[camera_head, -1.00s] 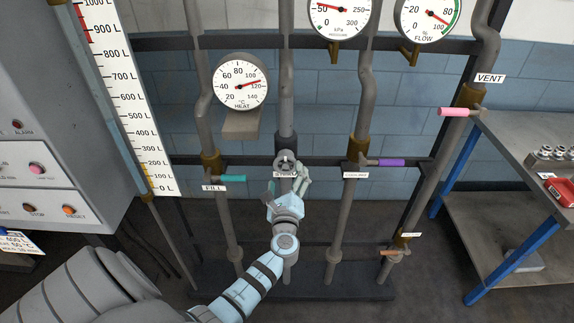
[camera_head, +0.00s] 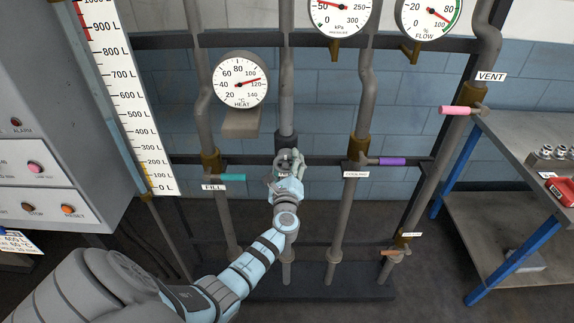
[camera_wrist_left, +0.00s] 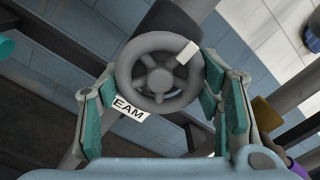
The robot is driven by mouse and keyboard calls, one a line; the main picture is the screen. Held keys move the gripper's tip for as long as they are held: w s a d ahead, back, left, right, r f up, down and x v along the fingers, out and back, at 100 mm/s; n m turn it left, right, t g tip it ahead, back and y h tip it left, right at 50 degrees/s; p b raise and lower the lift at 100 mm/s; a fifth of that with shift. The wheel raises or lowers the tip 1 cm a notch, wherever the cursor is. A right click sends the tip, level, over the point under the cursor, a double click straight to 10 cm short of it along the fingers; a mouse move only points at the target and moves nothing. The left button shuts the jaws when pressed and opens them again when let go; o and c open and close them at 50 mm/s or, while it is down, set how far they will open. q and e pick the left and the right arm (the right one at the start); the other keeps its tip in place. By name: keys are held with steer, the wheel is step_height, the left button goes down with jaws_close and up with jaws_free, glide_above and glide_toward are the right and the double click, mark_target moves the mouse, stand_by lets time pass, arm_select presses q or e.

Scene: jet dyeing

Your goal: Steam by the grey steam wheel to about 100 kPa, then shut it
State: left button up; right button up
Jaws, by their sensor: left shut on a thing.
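The grey steam wheel (camera_wrist_left: 158,76) sits on the middle pipe, with a white mark on its rim at the upper right in the left wrist view. It also shows small in the head view (camera_head: 288,157). My left gripper (camera_wrist_left: 160,82) is shut on the wheel, with teal-padded fingers on both sides of its rim. In the head view my left gripper (camera_head: 288,168) hides the steam label. The pressure gauge (camera_head: 338,14) is cut off at the top; its red needle points left, a little above the 50 mark. My right gripper is not in view.
The teal fill handle (camera_head: 232,177) is left of the wheel and the purple handle (camera_head: 391,161) right of it. The heat gauge (camera_head: 239,80) is above left. A pink vent handle (camera_head: 454,110) and a workbench (camera_head: 520,150) stand at the right.

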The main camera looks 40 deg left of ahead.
arm_select(q)
steer(key=shift+f+n+b, duration=0.15)
steer(key=shift+n+b, duration=1.05)
steer(key=shift+n, duration=0.3)
steer(key=n+b, duration=0.2)
steer(key=shift+n, duration=0.4)
steer(key=n+b, duration=0.2)
steer(key=n, duration=0.1)
steer(key=shift+d+r+n+b, duration=0.1)
steer(key=shift+r+n+b, duration=0.15)
steer(key=shift+n+b, duration=0.65)
steer(key=shift+n, duration=0.4)
steer(key=o, duration=1.2)
steer(key=shift+r, duration=0.1)
